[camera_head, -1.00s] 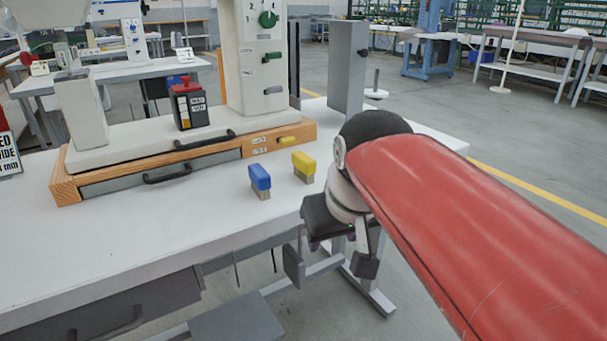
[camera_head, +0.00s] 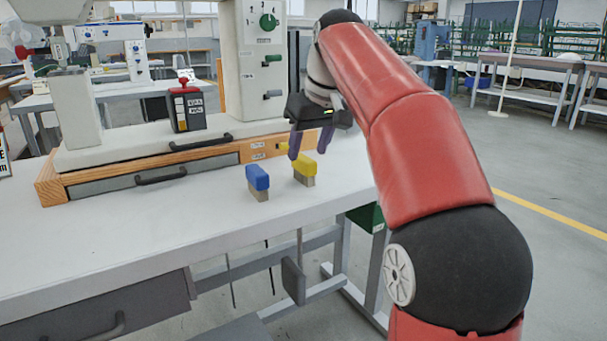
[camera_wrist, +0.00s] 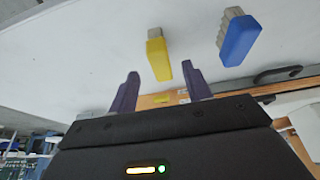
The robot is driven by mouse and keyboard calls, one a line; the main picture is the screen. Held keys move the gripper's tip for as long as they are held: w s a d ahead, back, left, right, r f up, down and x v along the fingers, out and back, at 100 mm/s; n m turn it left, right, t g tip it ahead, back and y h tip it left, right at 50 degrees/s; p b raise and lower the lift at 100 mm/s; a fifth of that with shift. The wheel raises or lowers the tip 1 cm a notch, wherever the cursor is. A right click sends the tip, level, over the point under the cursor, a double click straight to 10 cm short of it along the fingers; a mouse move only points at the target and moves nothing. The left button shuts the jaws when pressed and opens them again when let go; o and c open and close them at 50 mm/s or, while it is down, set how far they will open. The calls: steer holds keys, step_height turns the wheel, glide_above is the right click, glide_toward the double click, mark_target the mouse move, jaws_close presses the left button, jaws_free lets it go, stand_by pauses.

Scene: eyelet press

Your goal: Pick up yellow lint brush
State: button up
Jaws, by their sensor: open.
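The yellow lint brush (camera_head: 304,169) stands on the white table, yellow handle up and pale bristles down. In the wrist view the yellow lint brush (camera_wrist: 158,58) lies ahead of the gap between my fingers. A blue brush (camera_head: 258,182) of the same shape stands just left of it, and the blue brush also shows in the wrist view (camera_wrist: 239,40). My gripper (camera_head: 308,152) is open and empty, with its purple fingers above and close behind the yellow brush.
The white table (camera_head: 150,240) has free room in front of the brushes. Behind them stands the eyelet press on a wooden base with a drawer (camera_head: 140,179). A black and red box (camera_head: 187,108) stands on the press base.

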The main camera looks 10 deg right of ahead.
mark_target(305, 158)
steer(key=b+x, duration=0.1)
steer(key=x, duration=0.4)
steer(key=shift+b, duration=0.4)
jaws_close()
steer(key=shift+r, duration=0.1)
step_height(305, 158, up, 20)
steer(key=p, duration=1.1)
steer(key=shift+p, duration=0.4)
steer(key=c, duration=0.6)
jaws_free()
steer(key=c, duration=0.4)
steer(key=shift+o, duration=0.2)
